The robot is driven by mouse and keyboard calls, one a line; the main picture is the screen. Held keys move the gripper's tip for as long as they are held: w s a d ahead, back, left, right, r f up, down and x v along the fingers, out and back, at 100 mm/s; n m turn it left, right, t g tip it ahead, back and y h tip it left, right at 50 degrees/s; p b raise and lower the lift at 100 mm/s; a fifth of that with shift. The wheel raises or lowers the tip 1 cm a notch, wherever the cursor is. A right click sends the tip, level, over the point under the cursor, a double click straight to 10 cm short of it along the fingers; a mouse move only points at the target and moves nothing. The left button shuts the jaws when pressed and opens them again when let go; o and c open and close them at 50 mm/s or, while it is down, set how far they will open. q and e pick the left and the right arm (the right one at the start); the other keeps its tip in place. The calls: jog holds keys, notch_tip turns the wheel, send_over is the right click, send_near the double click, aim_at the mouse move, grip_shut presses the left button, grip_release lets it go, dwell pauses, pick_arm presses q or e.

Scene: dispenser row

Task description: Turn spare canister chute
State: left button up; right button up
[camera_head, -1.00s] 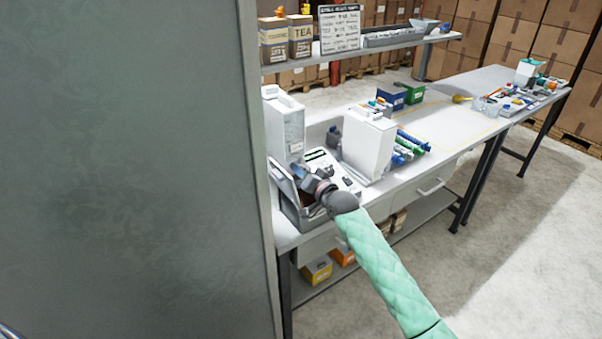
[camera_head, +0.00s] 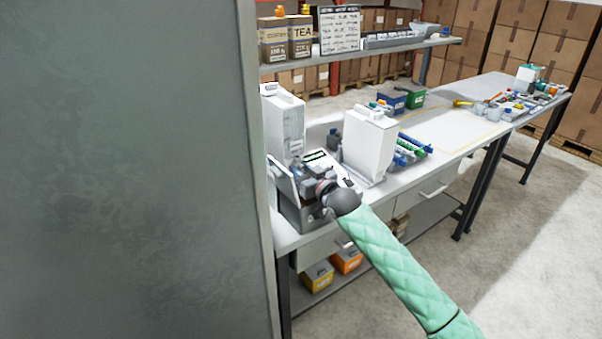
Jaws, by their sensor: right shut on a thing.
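My right arm, in a green quilted sleeve, reaches in from the lower right. My right gripper (camera_head: 309,183) is at the grey open-topped case (camera_head: 296,213) at the near left end of the bench. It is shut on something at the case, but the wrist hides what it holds. Two white canister-like dispensers stand by the case: one (camera_head: 284,124) behind it at the left and one (camera_head: 369,145) to its right. I cannot tell which part is the spare canister chute. My left gripper is not in view.
A large grey panel (camera_head: 130,170) blocks the left of the view. A shelf (camera_head: 370,52) with coffee and tea boxes runs above the bench. Blue (camera_head: 392,101) and green (camera_head: 415,98) bins stand farther back. The bench middle (camera_head: 455,128) is mostly clear.

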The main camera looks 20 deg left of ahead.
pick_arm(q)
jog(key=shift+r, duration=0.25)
pick_arm(e)
jog(key=o, duration=0.6)
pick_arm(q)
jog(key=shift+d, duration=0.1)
pick_arm(e)
jog(key=shift+o, duration=0.2)
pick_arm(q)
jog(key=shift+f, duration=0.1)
pick_arm(e)
jog(key=shift+d, duration=0.1)
jog(key=shift+s+d+f, duration=0.1)
jog(key=shift+s+d, duration=0.05)
jog(key=shift+d, duration=0.05)
pick_arm(q)
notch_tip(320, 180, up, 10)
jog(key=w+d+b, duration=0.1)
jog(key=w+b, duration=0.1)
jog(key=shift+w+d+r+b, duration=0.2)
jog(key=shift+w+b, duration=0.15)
jog(key=shift+b, duration=0.05)
pick_arm(e)
jog(key=v, duration=0.7)
